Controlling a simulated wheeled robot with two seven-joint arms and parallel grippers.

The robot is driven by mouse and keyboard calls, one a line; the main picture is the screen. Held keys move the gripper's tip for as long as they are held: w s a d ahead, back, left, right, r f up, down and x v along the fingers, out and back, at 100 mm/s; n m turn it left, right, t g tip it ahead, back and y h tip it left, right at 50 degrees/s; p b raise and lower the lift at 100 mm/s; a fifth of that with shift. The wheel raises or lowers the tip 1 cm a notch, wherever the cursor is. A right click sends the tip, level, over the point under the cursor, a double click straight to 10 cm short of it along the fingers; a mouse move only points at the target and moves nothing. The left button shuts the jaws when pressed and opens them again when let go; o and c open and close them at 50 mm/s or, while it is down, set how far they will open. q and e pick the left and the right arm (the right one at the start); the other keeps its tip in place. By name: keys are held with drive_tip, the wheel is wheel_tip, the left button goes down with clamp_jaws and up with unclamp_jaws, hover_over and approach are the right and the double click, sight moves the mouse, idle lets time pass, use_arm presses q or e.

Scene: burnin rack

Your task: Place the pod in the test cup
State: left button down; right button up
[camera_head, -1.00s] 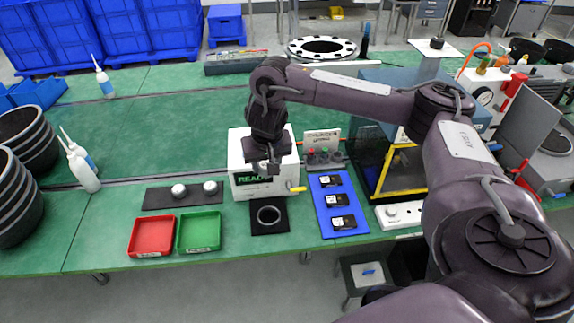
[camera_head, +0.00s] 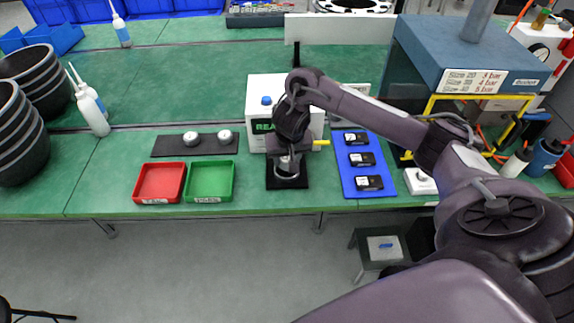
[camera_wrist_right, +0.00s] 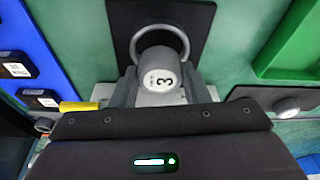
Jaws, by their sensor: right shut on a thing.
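My right gripper (camera_head: 289,162) is shut on a grey pod with a white top marked 3 (camera_wrist_right: 161,83), which shows between its fingers in the right wrist view. The test cup is a grey ring (camera_head: 291,183) on a black square pad (camera_head: 273,183) in front of the white tester box (camera_head: 258,95). The gripper is directly over the cup in the head view and hides part of it. In the wrist view the ring (camera_wrist_right: 136,42) shows behind the pod, which overlaps its near part. I cannot tell whether pod and cup touch. My left gripper is not in view.
Two other pods (camera_head: 191,138) (camera_head: 225,136) sit on a dark strip (camera_head: 166,146). A red tray (camera_head: 160,184) and a green tray (camera_head: 210,182) lie left of the cup. A blue board (camera_head: 352,187) with black modules lies to its right.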

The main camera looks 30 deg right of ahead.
drive_tip(key=shift+f, duration=0.85)
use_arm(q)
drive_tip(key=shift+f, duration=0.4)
use_arm(e)
drive_tip(key=shift+w, duration=0.1)
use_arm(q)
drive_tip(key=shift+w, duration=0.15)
